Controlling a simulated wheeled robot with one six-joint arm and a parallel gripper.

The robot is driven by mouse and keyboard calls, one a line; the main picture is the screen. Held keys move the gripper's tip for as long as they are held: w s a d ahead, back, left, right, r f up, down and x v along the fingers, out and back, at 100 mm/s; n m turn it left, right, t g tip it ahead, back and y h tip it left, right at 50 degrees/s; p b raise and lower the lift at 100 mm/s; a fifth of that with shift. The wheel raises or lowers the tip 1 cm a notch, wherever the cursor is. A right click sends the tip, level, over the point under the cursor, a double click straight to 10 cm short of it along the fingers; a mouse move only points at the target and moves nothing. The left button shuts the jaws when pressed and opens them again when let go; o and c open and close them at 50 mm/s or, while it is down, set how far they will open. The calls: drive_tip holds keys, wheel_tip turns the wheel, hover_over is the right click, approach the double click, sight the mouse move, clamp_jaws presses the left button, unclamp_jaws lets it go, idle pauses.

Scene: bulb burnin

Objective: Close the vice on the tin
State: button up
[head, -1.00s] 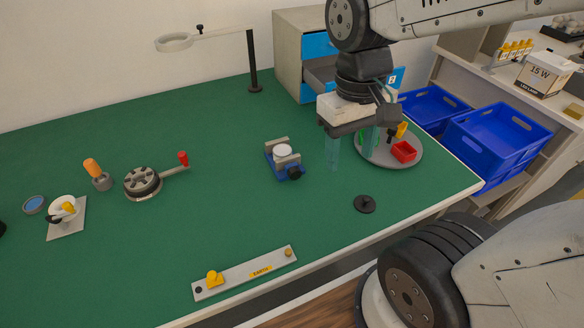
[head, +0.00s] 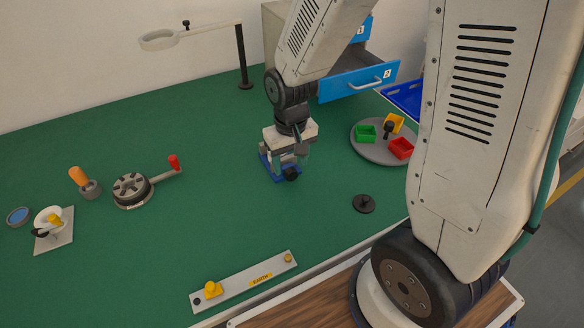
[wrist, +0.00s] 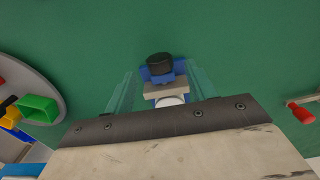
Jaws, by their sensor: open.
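The small blue vice (head: 265,166) stands on the green bench top, mostly hidden in the head view under my gripper (head: 287,158). Its black knob (head: 291,174) faces the front. In the wrist view my gripper (wrist: 162,90) is open, with its clear teal fingers on either side of the vice. The vice's black knob (wrist: 160,64) and a grey jaw (wrist: 165,86) show between them. The white tin (wrist: 170,100) shows partly beside that jaw; the rest is hidden by the gripper body. Whether a jaw touches the tin cannot be told.
A round grey tray (head: 372,151) with green, yellow and red bins is to the right. A black disc with a peg (head: 364,204) lies in front. A rotary fixture with a red-knobbed lever (head: 174,162) is left. An open blue-fronted drawer (head: 350,84) stands behind.

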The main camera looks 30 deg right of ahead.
sight(292, 170)
drive_tip(key=shift+f, duration=1.7)
drive_tip(key=c, duration=1)
drive_tip(key=shift+s+d+y, duration=0.1)
drive_tip(key=shift+d+y, duration=0.05)
drive_tip(key=shift+y, duration=0.65)
drive_tip(key=o, duration=1)
